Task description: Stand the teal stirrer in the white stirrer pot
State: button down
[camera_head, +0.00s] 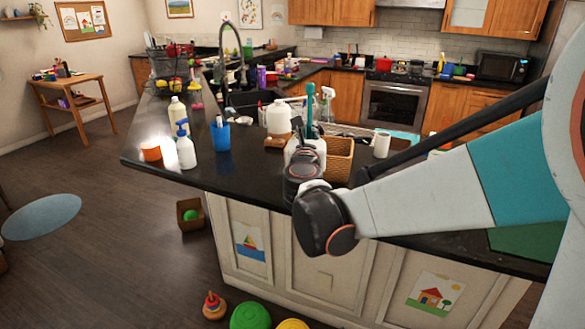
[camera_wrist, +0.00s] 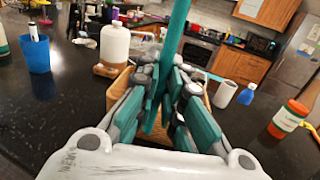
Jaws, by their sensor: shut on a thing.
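The teal stirrer (camera_head: 311,108) stands roughly upright in my gripper (camera_head: 309,138), rising above the fingers. In the wrist view the stirrer (camera_wrist: 175,38) runs up between the teal finger pads of my gripper (camera_wrist: 165,85), which is shut on it. Its lower end is hidden by the fingers. A small white cylinder that looks like the white stirrer pot (camera_head: 381,145) stands on the dark counter, right of the gripper and apart from it. The pot (camera_wrist: 224,94) also shows right of the fingers in the wrist view; I cannot see inside it.
A wicker basket (camera_head: 339,160) sits close beside and behind my gripper. A white jug (camera_head: 279,119) stands to the left, with a blue cup (camera_head: 220,136) and a soap bottle (camera_head: 185,150) farther left. An orange-and-white bottle (camera_wrist: 288,118) and a blue bottle (camera_wrist: 246,94) stand at the right.

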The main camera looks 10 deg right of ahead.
notch_tip(320, 180, down, 12)
jog(key=b, duration=0.3)
jog(key=shift+w+b, duration=0.1)
jog(key=shift+b, duration=0.3)
jog(key=shift+f, duration=0.1)
jog(key=c, duration=2)
grip_release()
jog(key=shift+c, duration=0.2)
jog(key=o, duration=0.3)
jog(key=shift+r, duration=0.25)
jog(key=p+v, duration=0.2)
jog(key=v, duration=1)
